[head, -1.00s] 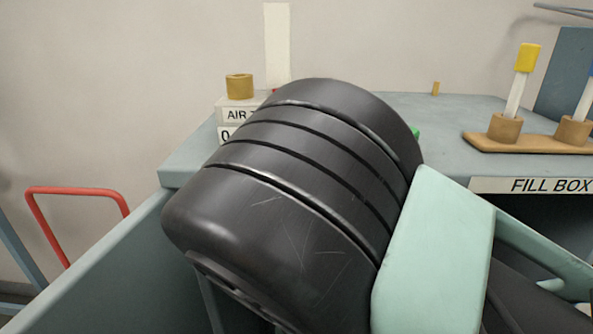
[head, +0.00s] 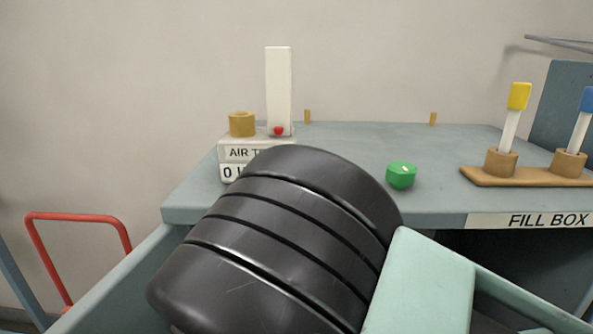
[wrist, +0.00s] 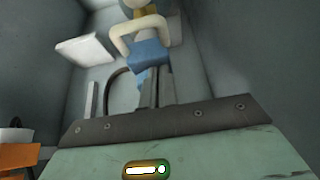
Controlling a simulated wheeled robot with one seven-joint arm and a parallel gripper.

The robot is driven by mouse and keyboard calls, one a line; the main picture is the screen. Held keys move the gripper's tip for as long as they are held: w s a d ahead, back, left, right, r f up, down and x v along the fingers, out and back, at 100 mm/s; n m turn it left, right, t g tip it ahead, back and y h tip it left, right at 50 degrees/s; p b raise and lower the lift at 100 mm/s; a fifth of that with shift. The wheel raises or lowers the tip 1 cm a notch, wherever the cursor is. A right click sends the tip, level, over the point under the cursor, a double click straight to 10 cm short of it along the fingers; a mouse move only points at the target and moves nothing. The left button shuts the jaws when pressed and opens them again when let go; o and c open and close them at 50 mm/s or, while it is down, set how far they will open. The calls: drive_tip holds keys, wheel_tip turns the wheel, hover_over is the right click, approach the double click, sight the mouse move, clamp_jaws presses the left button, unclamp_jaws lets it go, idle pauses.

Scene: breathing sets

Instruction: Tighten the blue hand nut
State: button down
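In the wrist view a blue piece (wrist: 148,54) sits below a cream, curved fitting at the top centre. It may be the blue hand nut, but its shape is unclear. My gripper (wrist: 154,76) reaches up to its lower edge with two dark fingers close together. Whether they touch or hold the blue piece cannot be told. In the head view my gripper is hidden; my black and pale green arm reaches down at the front of the bench, and no blue nut shows there.
The bench (head: 360,140) carries a green knob (head: 401,175), an air-labelled block (head: 240,153) with a white column (head: 278,85), and a wooden rack (head: 480,178) with yellow- and blue-topped sticks. The wrist view shows close grey walls and a white box (wrist: 85,48). A red rail (head: 78,217) stands left.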

drive_tip(key=shift+a+r, duration=0.1)
idle(0.3)
drive_tip(key=r+p, duration=0.1)
drive_tip(key=r, duration=0.1)
drive_tip(key=r+p, duration=0.4)
drive_tip(key=shift+s, duration=0.3)
drive_tip(key=shift+f, duration=0.1)
